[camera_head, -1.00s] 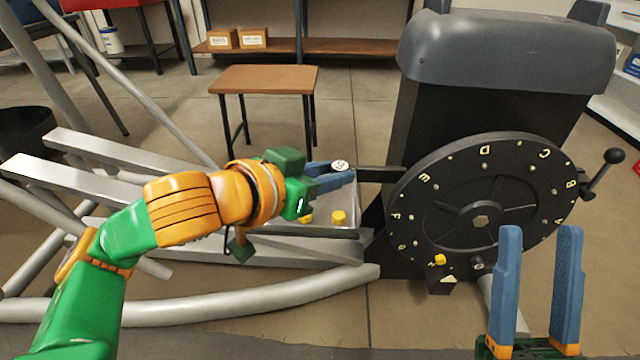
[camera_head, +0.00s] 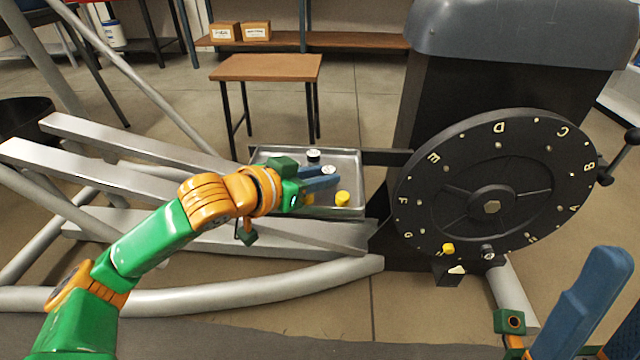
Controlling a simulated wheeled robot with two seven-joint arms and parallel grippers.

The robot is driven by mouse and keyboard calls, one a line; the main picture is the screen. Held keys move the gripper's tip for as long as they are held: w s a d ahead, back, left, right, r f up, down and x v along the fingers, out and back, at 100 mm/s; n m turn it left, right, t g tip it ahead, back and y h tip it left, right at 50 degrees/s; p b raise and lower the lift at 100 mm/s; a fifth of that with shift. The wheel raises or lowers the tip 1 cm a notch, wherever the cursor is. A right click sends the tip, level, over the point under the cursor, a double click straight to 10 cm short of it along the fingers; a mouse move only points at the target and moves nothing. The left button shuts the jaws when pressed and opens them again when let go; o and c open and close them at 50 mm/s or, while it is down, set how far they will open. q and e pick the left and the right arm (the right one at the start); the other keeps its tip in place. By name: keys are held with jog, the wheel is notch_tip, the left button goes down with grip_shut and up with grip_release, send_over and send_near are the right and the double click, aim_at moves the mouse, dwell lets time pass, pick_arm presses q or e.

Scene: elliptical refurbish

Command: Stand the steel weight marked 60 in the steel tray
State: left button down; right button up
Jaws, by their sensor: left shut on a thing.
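My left gripper (camera_head: 322,177) is shut on a small weight with a white top (camera_head: 329,170). It holds the weight over or in the steel tray (camera_head: 350,157); whether its base touches the tray floor is hidden by the fingers. The mark on its top is too small to read. Another dark weight with a white top (camera_head: 314,155) stands upright near the tray's back. A yellow weight (camera_head: 342,198) stands at the tray's front right, and another yellow piece (camera_head: 308,200) is partly hidden behind the gripper. My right gripper (camera_head: 590,305) is at the lower right, open, partly cut off by the frame.
A black lettered wheel (camera_head: 455,200) with a crank handle stands right of the tray on a dark machine (camera_head: 470,85). A yellow piece (camera_head: 448,249) and a dark weight (camera_head: 487,252) sit low by the wheel. Steel beams (camera_head: 110,185) lie left; a wooden stool (camera_head: 265,68) stands behind.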

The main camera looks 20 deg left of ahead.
pick_arm(q)
jog(key=shift+r, duration=0.15)
jog(key=c, duration=1.1)
grip_release()
jog(key=shift+f, duration=0.25)
jog(key=shift+o, duration=0.9)
jog(key=shift+r, duration=0.1)
